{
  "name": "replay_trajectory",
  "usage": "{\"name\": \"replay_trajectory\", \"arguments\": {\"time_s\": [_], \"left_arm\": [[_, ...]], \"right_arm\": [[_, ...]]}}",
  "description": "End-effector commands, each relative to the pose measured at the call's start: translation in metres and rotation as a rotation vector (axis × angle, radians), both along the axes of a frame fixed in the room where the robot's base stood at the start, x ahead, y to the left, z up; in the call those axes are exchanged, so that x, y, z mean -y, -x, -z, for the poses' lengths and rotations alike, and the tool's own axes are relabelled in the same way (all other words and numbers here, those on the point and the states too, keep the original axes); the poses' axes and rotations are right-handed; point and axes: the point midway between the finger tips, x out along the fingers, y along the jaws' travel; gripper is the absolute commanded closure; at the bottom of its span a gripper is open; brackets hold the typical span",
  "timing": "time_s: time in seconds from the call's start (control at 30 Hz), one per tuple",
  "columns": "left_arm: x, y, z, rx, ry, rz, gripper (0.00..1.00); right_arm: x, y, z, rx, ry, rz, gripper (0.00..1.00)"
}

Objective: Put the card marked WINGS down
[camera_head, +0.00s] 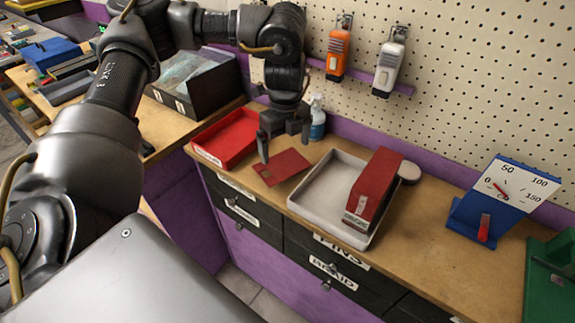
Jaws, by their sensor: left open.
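A flat dark red card (284,166) lies on the wooden bench top (440,231), between the red tray and the white tray. My right gripper is not in view.
A red tray (204,146) stands left of the card. A white tray (311,215) on the right holds a red block (378,184). A spray bottle (317,122) stands behind. A blue dial gauge (497,208) is farther right, with bare bench before it.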

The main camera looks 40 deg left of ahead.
Motion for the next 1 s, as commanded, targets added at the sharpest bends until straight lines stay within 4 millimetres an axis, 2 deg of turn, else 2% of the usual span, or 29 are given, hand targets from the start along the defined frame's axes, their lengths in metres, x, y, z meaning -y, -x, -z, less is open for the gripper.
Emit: {"name": "replay_trajectory", "arguments": {"time_s": [0.17, 0.4, 0.5, 0.77, 1.0], "left_arm": [[0.0, 0.0, 0.006, -0.002, 0.0, 0.0, 0.0], [0.001, -0.001, 0.04, -0.003, 0.001, 0.0, 0.0], [0.001, -0.001, 0.049, -0.001, 0.001, 0.0, 0.0], [0.001, -0.001, 0.052, 0.001, 0.0, 0.001, 0.0], [0.001, -0.001, 0.052, 0.001, 0.0, 0.0, 0.28]], "right_arm": [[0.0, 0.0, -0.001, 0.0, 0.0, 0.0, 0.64], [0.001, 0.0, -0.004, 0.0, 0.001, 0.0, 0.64], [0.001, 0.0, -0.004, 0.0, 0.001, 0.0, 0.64], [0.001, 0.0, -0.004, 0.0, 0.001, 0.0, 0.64], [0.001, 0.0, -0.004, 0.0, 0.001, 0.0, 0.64]]}}
